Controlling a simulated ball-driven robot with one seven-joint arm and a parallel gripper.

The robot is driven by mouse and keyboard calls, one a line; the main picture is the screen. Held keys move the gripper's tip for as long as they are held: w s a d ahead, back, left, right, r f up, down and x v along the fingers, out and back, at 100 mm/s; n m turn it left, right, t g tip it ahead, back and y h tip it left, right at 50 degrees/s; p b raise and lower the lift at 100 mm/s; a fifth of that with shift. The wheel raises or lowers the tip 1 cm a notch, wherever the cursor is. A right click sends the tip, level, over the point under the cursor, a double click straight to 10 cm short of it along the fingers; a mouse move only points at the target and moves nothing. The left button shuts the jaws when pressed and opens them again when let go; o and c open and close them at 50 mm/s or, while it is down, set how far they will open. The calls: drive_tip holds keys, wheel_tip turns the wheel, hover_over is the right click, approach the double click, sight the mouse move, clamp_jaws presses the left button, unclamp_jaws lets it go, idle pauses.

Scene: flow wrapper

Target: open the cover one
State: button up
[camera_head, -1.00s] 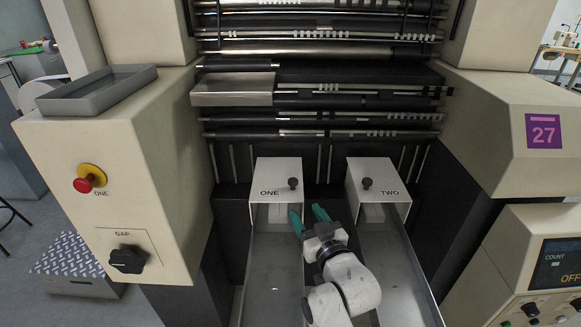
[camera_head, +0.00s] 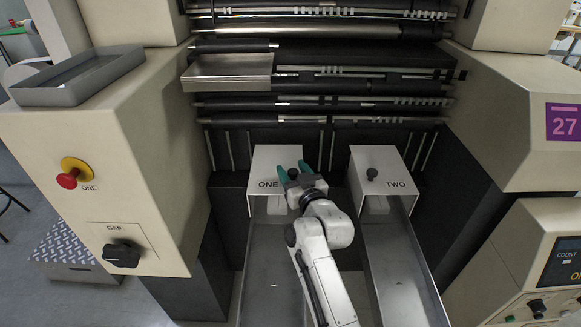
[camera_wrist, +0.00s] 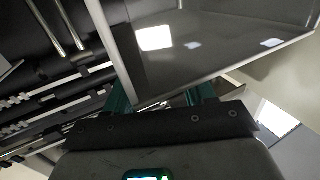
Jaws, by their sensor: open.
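Cover ONE (camera_head: 262,162) is a white box-shaped cover, closed over the far end of the left metal chute (camera_head: 273,262). Its dark knob (camera_head: 293,174) shows between the fingers of my gripper (camera_head: 293,168). The gripper is open, with its green fingers at the right part of the cover, around or just above the knob; I cannot tell whether they touch it. In the wrist view the green fingers (camera_wrist: 160,98) are partly hidden behind a grey metal panel, and the knob does not show there.
Cover TWO (camera_head: 388,160) with its own knob (camera_head: 372,174) stands to the right, over the right chute (camera_head: 400,275). Dark rollers (camera_head: 330,105) and a metal tray (camera_head: 228,70) lie behind. Cream cabinets with a red button (camera_head: 68,180) and a GAP knob (camera_head: 122,254) flank the left.

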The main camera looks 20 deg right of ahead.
drive_tip(key=shift+w, duration=0.95)
drive_tip(key=shift+a, duration=0.1)
clamp_jaws()
